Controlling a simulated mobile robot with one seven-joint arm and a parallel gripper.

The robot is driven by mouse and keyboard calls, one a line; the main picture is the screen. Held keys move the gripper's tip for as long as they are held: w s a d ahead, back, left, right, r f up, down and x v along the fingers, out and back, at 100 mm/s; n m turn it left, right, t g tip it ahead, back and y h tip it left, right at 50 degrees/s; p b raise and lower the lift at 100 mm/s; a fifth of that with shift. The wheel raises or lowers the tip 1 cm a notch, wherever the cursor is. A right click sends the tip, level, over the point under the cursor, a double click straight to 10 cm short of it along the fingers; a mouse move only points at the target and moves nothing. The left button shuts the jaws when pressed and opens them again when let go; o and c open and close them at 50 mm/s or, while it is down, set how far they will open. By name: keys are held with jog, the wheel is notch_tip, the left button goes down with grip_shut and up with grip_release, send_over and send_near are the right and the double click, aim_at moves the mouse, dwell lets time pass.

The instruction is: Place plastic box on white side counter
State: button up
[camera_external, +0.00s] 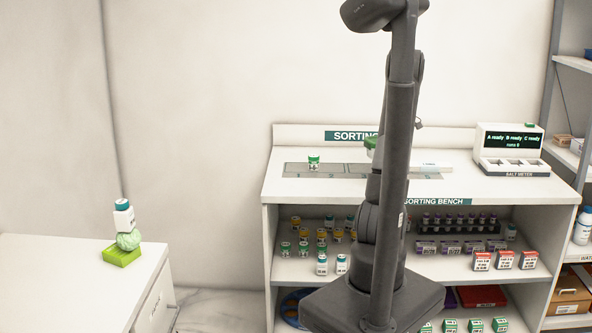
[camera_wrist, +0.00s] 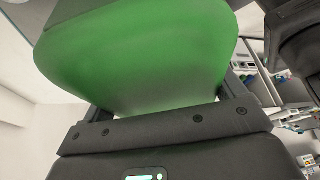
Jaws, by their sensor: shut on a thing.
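A green plastic box (camera_wrist: 140,62) fills the upper part of the wrist view, between the two fingers of my gripper (camera_wrist: 162,102). My gripper is shut on it. In the external view a small green piece (camera_external: 370,146) shows beside my arm above the sorting bench, probably the same box; my arm hides the rest and my gripper there. A white side counter (camera_external: 55,285) stands at the left.
The white sorting bench (camera_external: 480,188) has a grey marked strip with a green-topped jar (camera_external: 314,162) and a salt meter (camera_external: 510,150) at right. Its shelves hold bottles and boxes. Shelving (camera_external: 570,180) stands far right. Most of the side counter's visible top is bare.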

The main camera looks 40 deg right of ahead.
notch_tip(320, 180, up, 13)
jog(key=w+a+f, duration=0.1)
jog(key=w+a, duration=1.6)
jog(key=w, duration=0.4)
jog(key=w+a, duration=0.4)
jog(key=a, duration=0.9)
jog(key=w+a, duration=0.4)
jog(key=a, duration=0.9)
jog(key=w+a, duration=0.4)
jog(key=a, duration=1)
jog(key=s+a, duration=0.3)
jog(key=a, duration=0.7)
jog(key=s+a, duration=0.3)
jog(key=a, duration=0.7)
jog(key=s+a, duration=0.3)
jog(key=a, duration=0.7)
jog(key=s+a, duration=2.3)
jog(key=a, duration=0.1)
jog(key=shift+s+f, duration=0.15)
jog(key=shift+f, duration=10.05)
